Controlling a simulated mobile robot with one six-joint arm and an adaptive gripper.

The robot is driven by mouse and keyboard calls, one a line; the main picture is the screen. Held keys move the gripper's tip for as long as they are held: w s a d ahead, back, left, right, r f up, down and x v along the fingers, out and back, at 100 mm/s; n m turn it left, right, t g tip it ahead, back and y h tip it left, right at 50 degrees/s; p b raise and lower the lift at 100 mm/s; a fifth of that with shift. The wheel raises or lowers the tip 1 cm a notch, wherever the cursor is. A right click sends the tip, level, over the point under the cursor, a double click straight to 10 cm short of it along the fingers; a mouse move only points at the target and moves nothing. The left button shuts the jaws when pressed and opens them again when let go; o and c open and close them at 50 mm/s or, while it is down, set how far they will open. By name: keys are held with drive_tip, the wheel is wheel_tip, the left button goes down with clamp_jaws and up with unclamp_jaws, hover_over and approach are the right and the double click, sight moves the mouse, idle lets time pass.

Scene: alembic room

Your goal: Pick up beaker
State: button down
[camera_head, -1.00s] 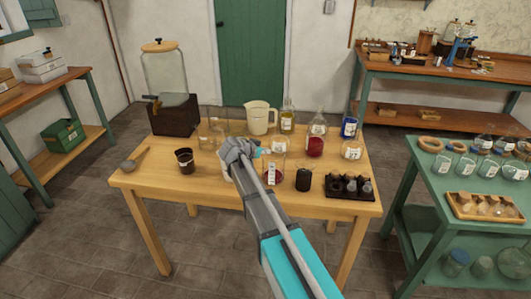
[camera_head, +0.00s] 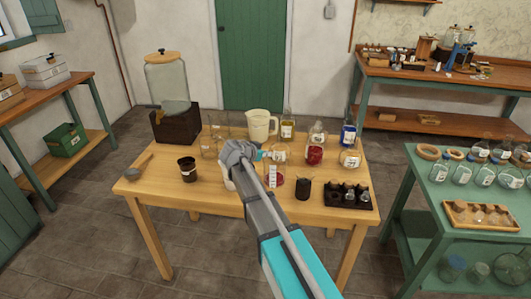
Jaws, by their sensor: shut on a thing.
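My gripper (camera_head: 240,154) is over the middle of the wooden table (camera_head: 157,185), with its fingers mostly hidden behind its own body and my arm. It is shut on a pale vessel (camera_head: 227,178), of which only a white edge shows below left of the gripper. I cannot tell for sure whether this vessel is the beaker, or whether it touches the table. Clear glass beakers (camera_head: 209,148) stand just left of and behind the gripper. A clear vessel with a white label and red bottom (camera_head: 274,178) stands close to its right.
A cream jug (camera_head: 260,126) and labelled bottles (camera_head: 287,128) stand behind. A red-filled flask (camera_head: 315,155), a black cup (camera_head: 303,189) and a dark rack (camera_head: 347,196) are right. A brown cup (camera_head: 188,168) is left. The table's front left is clear.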

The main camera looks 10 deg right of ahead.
drive_tip(key=s+r+p, duration=0.8)
drive_tip(key=s, duration=0.4)
drive_tip(key=shift+s+r, duration=0.25)
drive_tip(key=shift+s, duration=0.05)
idle(0.5)
drive_tip(key=shift+s+a, duration=0.1)
idle(0.9)
idle(0.3)
